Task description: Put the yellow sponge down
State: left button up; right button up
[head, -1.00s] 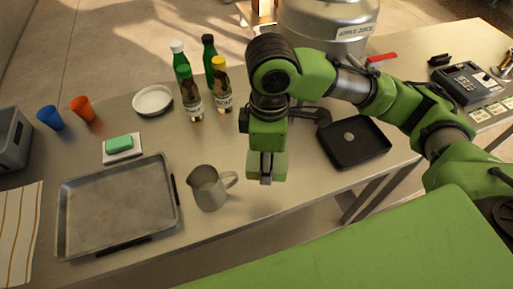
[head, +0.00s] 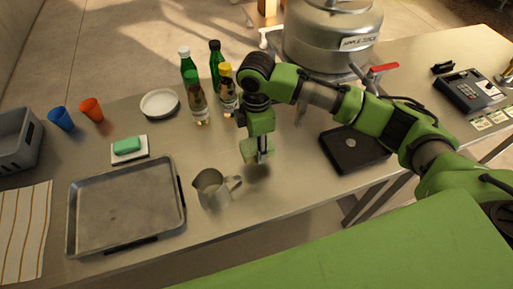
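My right gripper (head: 260,156) comes in from the right and points down over the counter, to the right of the metal pitcher. It is shut on a pale yellow-green block, which I take to be the yellow sponge (head: 248,151). The fingers and arm cover part of it. The sponge is low over the counter, with a shadow just below right; I cannot tell whether it touches. My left gripper is not in view.
The metal pitcher (head: 211,189) stands close by on the left, with a baking tray (head: 125,205) beyond it. Bottles (head: 190,72) stand behind. A black tray (head: 352,150) lies to the right. A green block (head: 127,145) rests on a small white dish.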

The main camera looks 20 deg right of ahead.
jog(key=shift+w+f, duration=0.5)
jog(key=shift+f, duration=0.1)
jog(key=f+p, duration=0.1)
jog(key=f, duration=0.2)
jog(key=shift+w+d+p, duration=0.15)
jog(key=shift+w+p, duration=0.05)
jog(key=shift+p, duration=0.15)
jog(key=shift+f, duration=0.35)
jog(key=shift+f, duration=0.15)
jog(key=o, duration=1.1)
jog(key=shift+c, duration=0.2)
notch_tip(320, 180, up, 12)
jog(key=b, duration=0.3)
jog(key=shift+r, duration=0.2)
jog(key=shift+s+f, duration=0.1)
